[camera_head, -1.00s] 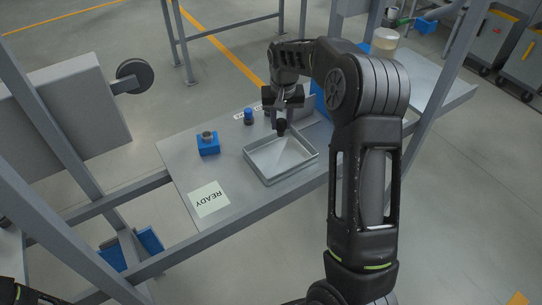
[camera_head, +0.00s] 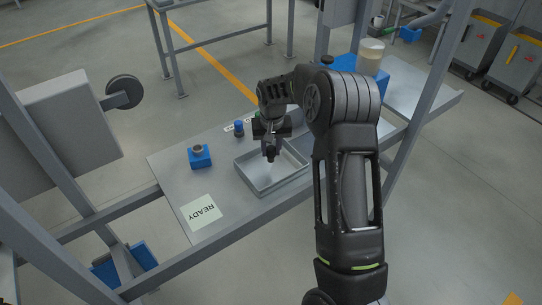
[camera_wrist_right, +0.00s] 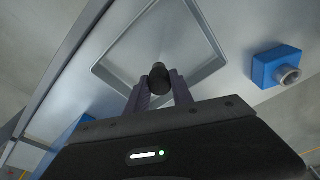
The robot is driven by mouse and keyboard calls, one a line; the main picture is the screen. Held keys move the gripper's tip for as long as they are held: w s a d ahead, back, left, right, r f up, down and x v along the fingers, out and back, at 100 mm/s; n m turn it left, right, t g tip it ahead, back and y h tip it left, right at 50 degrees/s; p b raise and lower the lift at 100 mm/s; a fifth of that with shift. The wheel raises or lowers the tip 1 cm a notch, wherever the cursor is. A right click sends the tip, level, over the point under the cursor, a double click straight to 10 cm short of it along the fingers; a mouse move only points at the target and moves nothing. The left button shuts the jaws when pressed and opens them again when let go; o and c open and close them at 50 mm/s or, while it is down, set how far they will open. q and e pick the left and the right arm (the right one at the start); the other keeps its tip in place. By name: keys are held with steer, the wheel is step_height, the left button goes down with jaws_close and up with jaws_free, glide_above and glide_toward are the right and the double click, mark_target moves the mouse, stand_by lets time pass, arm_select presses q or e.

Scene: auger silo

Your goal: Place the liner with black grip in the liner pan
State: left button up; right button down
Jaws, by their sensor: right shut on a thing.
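The liner pan (camera_head: 247,178), a shallow grey metal tray, sits on the grey bench. My right gripper (camera_head: 270,152) is over the pan's far part and points down. In the right wrist view, its fingers (camera_wrist_right: 161,92) are shut on a black grip (camera_wrist_right: 160,76), the dark rounded end of the liner. The rest of the liner is mostly hidden by the grip and fingers. The pan (camera_wrist_right: 205,30) lies beyond the grip in that view, and its visible floor is empty. My left gripper is not in view.
A blue block with a metal ring (camera_head: 199,156) and a READY card (camera_head: 201,212) lie left of the pan. A small blue-capped piece (camera_head: 238,129) stands behind it by white labels. Blue boxes and a clear container (camera_head: 371,57) stand at the right.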

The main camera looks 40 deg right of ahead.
mark_target(271, 156)
steer(key=shift+f, duration=1.75)
steer(key=shift+f, duration=0.25)
steer(key=c, duration=1.1)
jaws_free()
steer(key=shift+r, duration=0.1)
steer(key=shift+r, duration=0.15)
step_height(271, 156, up, 12)
steer(key=s, duration=0.1)
steer(key=shift+s+a+b, duration=0.35)
steer(key=shift+a+b, duration=0.05)
steer(key=shift+a, duration=0.05)
